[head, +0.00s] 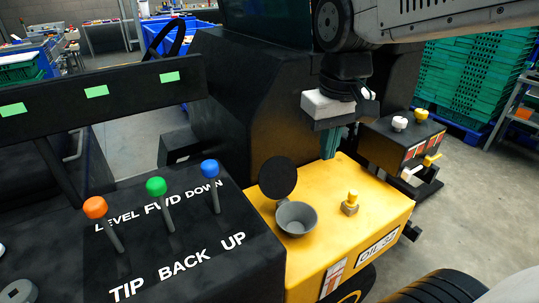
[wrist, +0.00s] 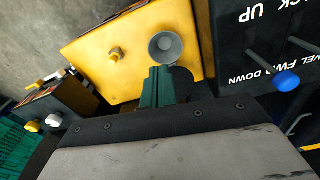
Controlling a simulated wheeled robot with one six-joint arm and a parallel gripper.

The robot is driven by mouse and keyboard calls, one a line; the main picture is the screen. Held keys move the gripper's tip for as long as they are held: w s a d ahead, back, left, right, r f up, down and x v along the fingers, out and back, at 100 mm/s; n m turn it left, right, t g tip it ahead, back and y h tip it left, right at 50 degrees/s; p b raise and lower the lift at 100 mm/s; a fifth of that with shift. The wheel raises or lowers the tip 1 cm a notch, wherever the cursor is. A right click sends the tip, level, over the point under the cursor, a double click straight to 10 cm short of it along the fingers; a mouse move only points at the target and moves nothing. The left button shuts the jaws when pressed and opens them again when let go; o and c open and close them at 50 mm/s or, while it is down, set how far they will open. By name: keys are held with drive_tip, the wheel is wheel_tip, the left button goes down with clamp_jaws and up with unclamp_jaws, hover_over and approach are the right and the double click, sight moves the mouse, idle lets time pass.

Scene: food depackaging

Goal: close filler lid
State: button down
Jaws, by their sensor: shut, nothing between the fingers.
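The filler is a grey round cup (head: 296,219) on top of the yellow housing (head: 375,203). Its black disc lid (head: 277,177) is open, standing up at the cup's far edge. In the wrist view the cup (wrist: 165,47) shows its open mouth, and the dark lid (wrist: 184,82) is partly hidden behind my fingers. My gripper (head: 329,156) has green fingers pointing down, shut and empty. In the head view it is above the back of the yellow housing, to the right of the lid. In the wrist view my gripper (wrist: 158,70) overlaps the lid's side; contact cannot be told.
A yellow-topped knob (head: 351,202) stands right of the cup. Orange, green (head: 157,188) and blue (head: 210,170) levers rise from a black panel at left. A black box with knobs (head: 402,145) is at right. A dark machine body (head: 245,95) rises behind the lid.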

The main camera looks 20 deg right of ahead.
drive_tip(key=n, duration=0.1)
hover_over(275, 177)
drive_tip(key=s+d, duration=0.2)
drive_tip(key=s, duration=0.1)
drive_tip(key=f, duration=0.2)
drive_tip(key=w+a+f+g, duration=0.15)
drive_tip(key=w+f, duration=0.35)
drive_tip(key=w, duration=0.5)
wheel_tip(275, 177, down, 10)
drive_tip(key=shift+a+n, duration=0.25)
drive_tip(key=shift+n, duration=0.05)
drive_tip(key=shift+s, duration=0.1)
